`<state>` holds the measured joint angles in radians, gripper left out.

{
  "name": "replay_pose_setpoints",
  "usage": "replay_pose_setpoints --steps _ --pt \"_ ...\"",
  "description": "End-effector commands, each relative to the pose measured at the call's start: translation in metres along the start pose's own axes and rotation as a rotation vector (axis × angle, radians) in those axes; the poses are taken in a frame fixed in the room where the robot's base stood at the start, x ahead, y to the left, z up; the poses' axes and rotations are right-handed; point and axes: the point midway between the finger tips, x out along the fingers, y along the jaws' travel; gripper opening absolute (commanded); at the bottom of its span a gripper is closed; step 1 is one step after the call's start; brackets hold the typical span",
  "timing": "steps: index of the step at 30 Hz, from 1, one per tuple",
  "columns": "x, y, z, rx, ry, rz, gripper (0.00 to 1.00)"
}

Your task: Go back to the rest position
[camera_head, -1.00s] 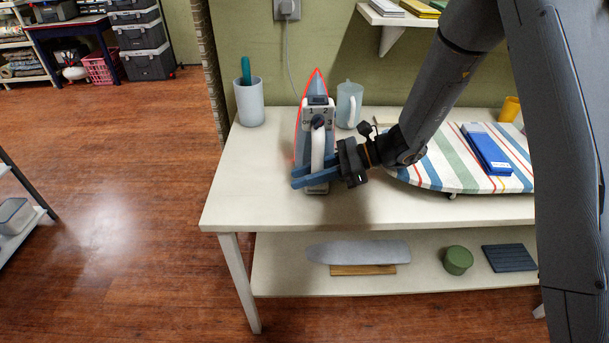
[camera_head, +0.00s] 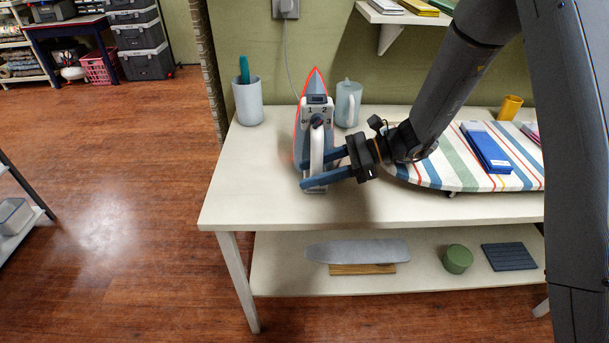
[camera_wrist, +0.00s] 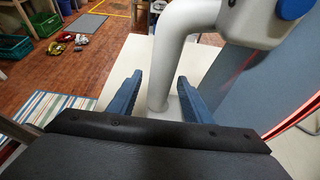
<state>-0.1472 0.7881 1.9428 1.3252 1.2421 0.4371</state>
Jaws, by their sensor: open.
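My gripper (camera_head: 311,173) is open, with its blue fingers at the handle side of a clothes iron (camera_head: 316,95) on the white table (camera_head: 240,190). The iron has a blue-grey body, a red edge, a white handle and a dial with numbers. In the wrist view, the two blue fingers (camera_wrist: 159,97) stand apart on either side of the pale handle (camera_wrist: 172,60). I cannot tell whether either finger touches the handle. My arm reaches in from the right, over the striped ironing board.
The striped ironing board (camera_head: 455,165) holds a blue box (camera_head: 486,148). A wall shelf (camera_head: 392,20) hangs above. The table's front left is clear.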

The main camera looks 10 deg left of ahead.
Motion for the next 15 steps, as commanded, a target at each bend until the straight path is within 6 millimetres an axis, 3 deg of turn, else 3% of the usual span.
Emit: replay_pose_setpoints --steps 6,15 --pt "-0.036 -0.001 -0.001 -0.002 0.0 -0.004 0.45" --pt "-0.054 0.0 0.001 -0.002 -0.001 -0.001 0.45"
